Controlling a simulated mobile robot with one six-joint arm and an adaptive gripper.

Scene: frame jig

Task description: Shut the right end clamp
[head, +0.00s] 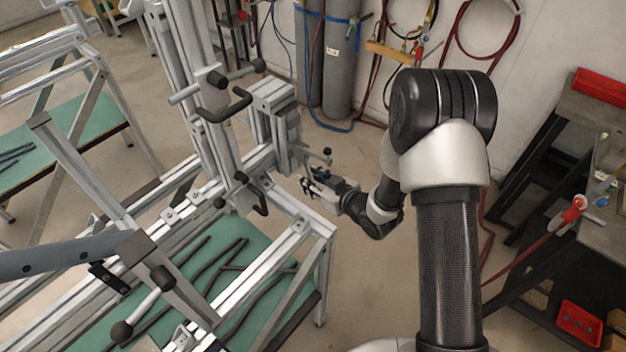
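The frame jig (318,232) is made of pale aluminium profiles and stands left of my arm. At its right end, a small clamp-like part with a dark ball knob (327,152) sticks out beside the upright block; I take it for the right end clamp. Whether it is open or shut is not clear at this size. My gripper (308,187) is just below and left of the knob, close to the jig's right side. Its fingers are small in view, and I cannot tell whether they touch the clamp or how far apart they are.
Black crank handles (228,108) and a lower black handle (250,195) project from the jig. A green shelf (225,255) under it bears dark rods. Gas cylinders (338,60) and hoses stand behind. A dark workbench (560,110) is at right. Floor between is clear.

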